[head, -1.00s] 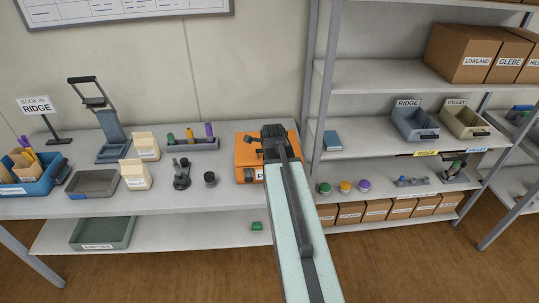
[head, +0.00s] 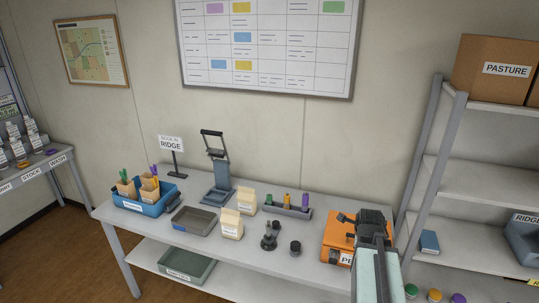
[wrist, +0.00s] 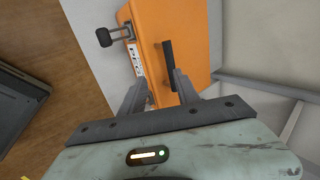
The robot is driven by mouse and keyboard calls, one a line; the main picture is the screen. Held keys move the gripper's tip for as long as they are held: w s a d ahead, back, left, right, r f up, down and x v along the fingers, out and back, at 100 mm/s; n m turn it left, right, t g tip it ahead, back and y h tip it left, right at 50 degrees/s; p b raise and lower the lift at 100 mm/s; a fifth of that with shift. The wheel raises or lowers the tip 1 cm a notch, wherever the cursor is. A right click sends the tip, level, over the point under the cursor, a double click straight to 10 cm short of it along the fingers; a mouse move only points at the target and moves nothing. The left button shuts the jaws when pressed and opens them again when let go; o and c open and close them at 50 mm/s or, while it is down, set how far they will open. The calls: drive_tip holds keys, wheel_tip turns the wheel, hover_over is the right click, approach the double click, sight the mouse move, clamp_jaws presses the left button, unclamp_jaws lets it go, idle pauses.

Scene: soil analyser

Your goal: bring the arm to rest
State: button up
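My gripper (head: 362,222) is at the right end of the bench in the head view, over or in front of the orange case (head: 338,232). The orange case (wrist: 185,30) fills the upper middle there. Its dark handle (wrist: 169,65) lies just beyond the fingertips; I cannot tell whether they touch the case. My arm reaches forward from the lower right of the head view and hides part of the case.
The bench (head: 190,248) carries a blue bin (head: 150,205), a grey tray (head: 194,221), a press-like stand (head: 216,180), paper bags (head: 231,224) and a tube rack (head: 287,210). A shelf unit (head: 424,185) stands close on the right. Open floor (head: 60,250) shows at left.

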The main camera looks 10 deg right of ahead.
drive_tip(key=w+a+f+n+g+y, duration=0.2)
drive_tip(key=a+n, duration=0.6)
drive_tip(key=a, duration=1.6)
drive_tip(key=s+a+f+n+g+y, duration=0.1)
drive_tip(key=s+a+n+g, duration=0.3)
drive_tip(key=s+n, duration=0.5)
drive_tip(key=shift+a+f+n, duration=0.6)
drive_tip(key=shift+a+n, duration=0.75)
drive_tip(key=shift+n, duration=2.15)
drive_tip(key=shift+s, duration=0.1)
